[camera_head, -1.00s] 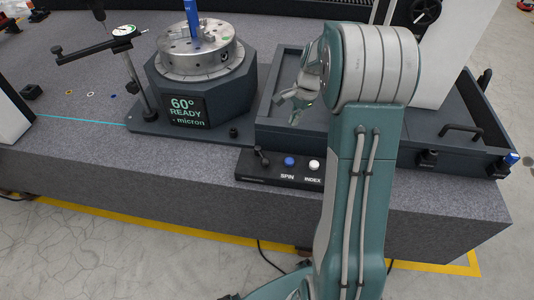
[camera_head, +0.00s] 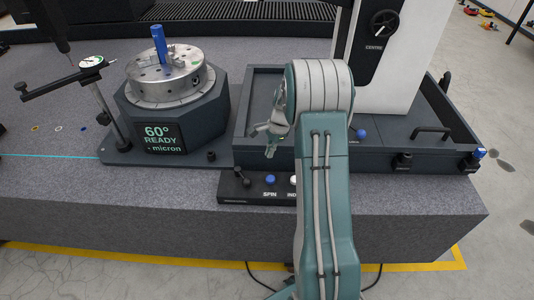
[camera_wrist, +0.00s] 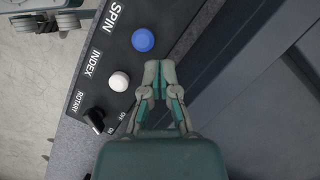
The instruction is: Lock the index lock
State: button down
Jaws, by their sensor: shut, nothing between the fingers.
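A black control panel (camera_head: 228,196) sits at the front edge of the granite bed, with a black lever (camera_head: 241,177) at its left end. It has a blue SPIN button (camera_head: 270,180), seen in the wrist view (camera_wrist: 143,40), and a white INDEX button (camera_wrist: 119,81). A black ROTARY knob (camera_wrist: 96,120) with ON and OFF marks is past INDEX. I cannot tell which part is the index lock. The round rotary table (camera_head: 165,75) stands left; its display (camera_head: 163,138) reads "60° READY". My gripper (camera_head: 268,138) is shut and empty above the panel's back edge; its fingertips (camera_wrist: 160,66) appear beside the blue button.
A dark tray (camera_head: 205,158) with raised walls lies behind the panel, under a white column (camera_head: 400,60). A dial-gauge stand (camera_head: 108,105) is left of the rotary table. The granite (camera_head: 60,180) at front left is mostly clear.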

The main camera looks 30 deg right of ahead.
aim_at(242, 177)
jog(key=x, duration=0.6)
jog(key=shift+a+f, duration=0.1)
jog(key=shift+f, duration=0.3)
jog(key=a, duration=0.3)
jog(key=shift+f, duration=0.4)
jog(key=shift+a, duration=0.5)
